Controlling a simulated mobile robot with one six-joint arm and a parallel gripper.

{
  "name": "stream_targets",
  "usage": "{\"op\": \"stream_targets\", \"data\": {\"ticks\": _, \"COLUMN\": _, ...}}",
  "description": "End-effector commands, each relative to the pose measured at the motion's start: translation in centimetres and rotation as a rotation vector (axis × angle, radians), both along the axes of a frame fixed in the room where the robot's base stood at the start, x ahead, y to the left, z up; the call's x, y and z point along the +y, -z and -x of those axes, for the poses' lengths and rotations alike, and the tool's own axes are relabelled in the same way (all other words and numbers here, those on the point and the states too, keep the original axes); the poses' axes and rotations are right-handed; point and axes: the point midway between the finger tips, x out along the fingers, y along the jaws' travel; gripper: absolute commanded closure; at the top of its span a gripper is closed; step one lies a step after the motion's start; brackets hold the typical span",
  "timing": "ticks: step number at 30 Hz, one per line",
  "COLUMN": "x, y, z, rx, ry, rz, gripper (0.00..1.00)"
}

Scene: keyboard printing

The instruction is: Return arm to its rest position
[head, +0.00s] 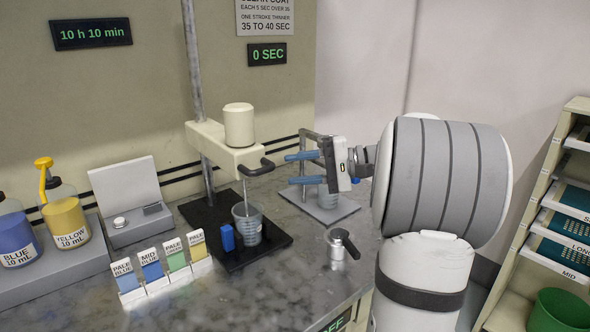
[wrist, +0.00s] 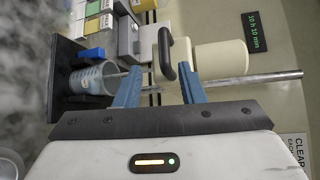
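My gripper (head: 288,169) is held out above the grey worktop, its two blue fingers pointing left toward the mixer stand. The fingers are spread apart with nothing between them. In the wrist view my gripper (wrist: 161,74) also shows open and empty, with the mixer's dark handle (wrist: 165,55) beyond the gap. My arm reaches in from the right in the head view, bent above the worktop's right side. A clear measuring cup (head: 246,222) stands on the mixer's black base under the stirring rod, apart from my fingers.
The cream mixer head (head: 238,125) on its metal post stands left of my gripper. A shelf rack (head: 543,180) stands right of my arm.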

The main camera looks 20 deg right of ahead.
Motion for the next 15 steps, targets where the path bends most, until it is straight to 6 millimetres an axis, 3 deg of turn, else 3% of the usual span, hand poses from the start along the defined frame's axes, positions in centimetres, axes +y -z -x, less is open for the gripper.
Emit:
{"op": "stream_targets", "data": {"ticks": 7, "x": 0.0, "y": 0.0, "z": 0.0, "rx": 0.001, "ry": 0.0, "rz": 0.001, "gripper": 0.64}}
{"op": "stream_targets", "data": {"ticks": 10, "x": 0.9, "y": 0.2, "z": 0.2, "rx": 0.02, "ry": -0.012, "rz": 0.022, "gripper": 0.64}}
{"op": "stream_targets", "data": {"ticks": 13, "x": 3.9, "y": 1.1, "z": 1.3, "rx": 0.087, "ry": -0.052, "rz": 0.102, "gripper": 0.64}}
{"op": "stream_targets", "data": {"ticks": 15, "x": 6.9, "y": 2.3, "z": 3.0, "rx": 0.158, "ry": -0.096, "rz": 0.207, "gripper": 0.64}}
